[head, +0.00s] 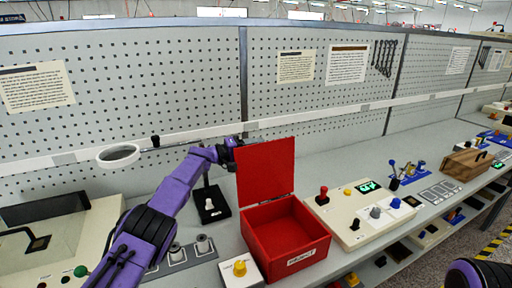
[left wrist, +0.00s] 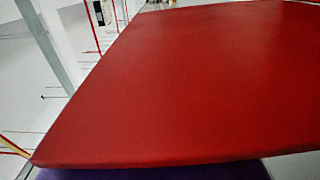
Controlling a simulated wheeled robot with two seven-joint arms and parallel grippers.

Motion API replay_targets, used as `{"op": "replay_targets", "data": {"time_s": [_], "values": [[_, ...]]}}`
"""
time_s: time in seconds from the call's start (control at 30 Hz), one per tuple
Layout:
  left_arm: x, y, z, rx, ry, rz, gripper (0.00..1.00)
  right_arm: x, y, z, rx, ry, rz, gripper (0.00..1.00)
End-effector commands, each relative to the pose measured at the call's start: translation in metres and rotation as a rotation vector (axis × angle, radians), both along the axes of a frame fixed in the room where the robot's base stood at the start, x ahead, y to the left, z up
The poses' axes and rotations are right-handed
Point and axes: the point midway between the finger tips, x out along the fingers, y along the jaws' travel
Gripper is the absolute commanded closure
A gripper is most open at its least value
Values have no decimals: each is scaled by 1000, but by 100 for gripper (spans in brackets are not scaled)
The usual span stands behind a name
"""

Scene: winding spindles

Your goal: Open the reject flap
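The red reject box (head: 285,234) stands on the bench with a white label on its front. Its red flap (head: 265,171) stands upright at the back of the box, so the inside shows empty. My left gripper (head: 234,146) is at the flap's upper left corner, partly hidden behind it. I cannot see its fingers or whether they touch the flap. In the left wrist view the flap (left wrist: 190,85) fills most of the picture. Only a small part of my right arm shows at the lower right of the head view; its gripper is out of view.
A control panel (head: 348,228) with a red knob stands right of the box. A yellow knob unit (head: 240,268) is at its front left. A black switch base (head: 212,204) is at its left. A pegboard wall (head: 190,75) runs behind.

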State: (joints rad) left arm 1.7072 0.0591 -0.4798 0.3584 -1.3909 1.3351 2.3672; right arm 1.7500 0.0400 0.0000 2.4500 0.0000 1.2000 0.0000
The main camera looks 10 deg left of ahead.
Motion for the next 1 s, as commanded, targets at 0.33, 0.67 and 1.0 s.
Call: {"op": "replay_targets", "data": {"time_s": [0.33,0.67,1.0], "values": [[-1,1,3,-1,-3,-1,62,0,0,-1,0,0,0,100],[-29,38,-1,-2,-3,3,62,0,0,-21,0,0,0,100],[-63,82,0,-3,-2,1,62,0,0,-40,0,0,0,100]]}}
